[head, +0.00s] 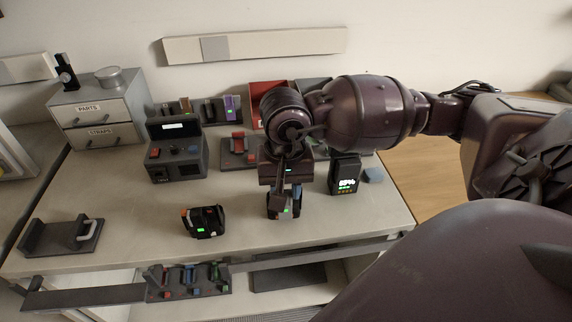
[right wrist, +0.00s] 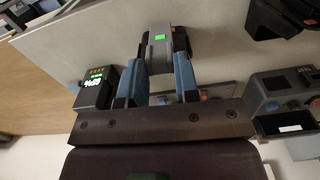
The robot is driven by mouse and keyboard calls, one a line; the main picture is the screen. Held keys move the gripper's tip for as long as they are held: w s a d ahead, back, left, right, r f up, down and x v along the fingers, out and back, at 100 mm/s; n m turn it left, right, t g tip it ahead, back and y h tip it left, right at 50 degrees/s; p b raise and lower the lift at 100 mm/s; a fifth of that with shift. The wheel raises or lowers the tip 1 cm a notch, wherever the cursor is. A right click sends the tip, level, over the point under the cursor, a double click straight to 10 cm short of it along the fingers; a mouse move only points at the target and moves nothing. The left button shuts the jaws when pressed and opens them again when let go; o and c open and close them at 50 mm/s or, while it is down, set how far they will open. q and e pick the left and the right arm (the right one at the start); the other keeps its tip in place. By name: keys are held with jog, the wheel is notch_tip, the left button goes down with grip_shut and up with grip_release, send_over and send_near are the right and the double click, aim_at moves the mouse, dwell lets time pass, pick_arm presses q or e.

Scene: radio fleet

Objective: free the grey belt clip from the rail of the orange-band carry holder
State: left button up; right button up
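A dark carry holder (head: 283,209) with a small green light stands on the table under my right gripper (head: 284,190). In the right wrist view this holder (right wrist: 181,38) shows a strip of orange. A grey piece (right wrist: 158,48) with a green patch, apparently the belt clip on its rail, lies between the two blue fingertips of my right gripper (right wrist: 160,66). The fingers stand apart, one on each side of it. Whether they press on it cannot be told. The arm hides part of the holder in the head view. My left gripper is not in view.
Another dark holder (head: 204,222) with orange on its side stands to the left. A charger (head: 345,175) with a lit display is close on the right. A grey tray (head: 60,238) with a handle is at far left. The table between is bare.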

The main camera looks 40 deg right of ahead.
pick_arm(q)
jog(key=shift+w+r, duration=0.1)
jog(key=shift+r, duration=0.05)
pick_arm(e)
jog(key=c, duration=0.4)
jog(key=shift+c, duration=0.2)
jog(key=shift+r, duration=0.1)
jog(key=shift+r+p, duration=0.65)
jog(key=shift+r, duration=1.1)
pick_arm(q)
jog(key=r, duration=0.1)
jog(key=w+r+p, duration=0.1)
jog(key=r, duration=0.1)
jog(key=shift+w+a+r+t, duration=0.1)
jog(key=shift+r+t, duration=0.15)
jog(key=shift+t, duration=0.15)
pick_arm(e)
notch_tip(320, 180, up, 3)
jog(key=shift+f, duration=0.1)
